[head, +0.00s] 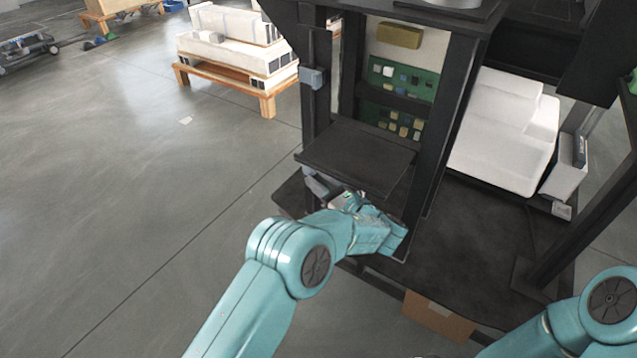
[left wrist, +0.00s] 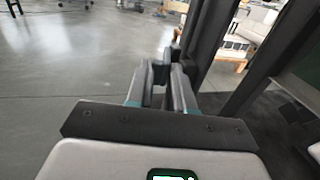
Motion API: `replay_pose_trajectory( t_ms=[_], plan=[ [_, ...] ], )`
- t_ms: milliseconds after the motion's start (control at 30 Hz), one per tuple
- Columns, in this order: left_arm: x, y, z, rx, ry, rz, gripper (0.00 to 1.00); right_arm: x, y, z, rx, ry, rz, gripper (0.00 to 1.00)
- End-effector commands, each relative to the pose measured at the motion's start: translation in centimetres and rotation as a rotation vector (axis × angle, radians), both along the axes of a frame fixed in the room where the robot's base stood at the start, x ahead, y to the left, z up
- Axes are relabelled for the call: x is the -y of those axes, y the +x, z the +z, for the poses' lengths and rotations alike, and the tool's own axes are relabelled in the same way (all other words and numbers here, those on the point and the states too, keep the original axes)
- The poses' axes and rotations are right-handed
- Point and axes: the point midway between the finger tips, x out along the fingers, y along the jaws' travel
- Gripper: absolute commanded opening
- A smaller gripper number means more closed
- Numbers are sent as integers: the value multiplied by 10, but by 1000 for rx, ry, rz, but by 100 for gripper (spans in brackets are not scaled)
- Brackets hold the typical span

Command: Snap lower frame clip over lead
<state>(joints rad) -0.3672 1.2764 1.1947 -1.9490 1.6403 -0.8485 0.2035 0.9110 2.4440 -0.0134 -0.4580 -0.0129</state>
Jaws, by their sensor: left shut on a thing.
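My left gripper (head: 340,196) reaches to the base of the black frame's near left post, just under a black shelf. In the left wrist view its two grey fingers (left wrist: 163,90) are shut on a small dark grey piece (left wrist: 161,73), seemingly the lower frame clip. A grey clip-like piece (head: 316,184) shows beside the fingertips in the head view; the gripper partly hides it. A grey-blue upper clip (head: 312,78) sits higher on the same post. I cannot make out the lead. Only part of my right arm shows at lower right; its gripper is out of view.
The black shelf (head: 355,158) overhangs close to the left gripper. A green board (head: 403,82) stands inside the frame, and a white block (head: 503,130) lies to its right. A pallet with white parts (head: 235,50) stands behind.

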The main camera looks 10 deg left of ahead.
Motion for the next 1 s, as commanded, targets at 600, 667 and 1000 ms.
replay_pose_trajectory(
  t_ms=[600, 667, 1000],
  plan=[
    [-1, 0, 0, 0, 0, 1, 39, 0, 0, 0, 0, 0, 0, 0],
    [-1, 0, 0, 1, 0, 0, 39, 0, 0, 0, 0, 0, 0, 0],
    [-3, -3, 3, 0, 1, -53, 39, 0, 0, 5, 0, 0, 0, 0]
  ],
)
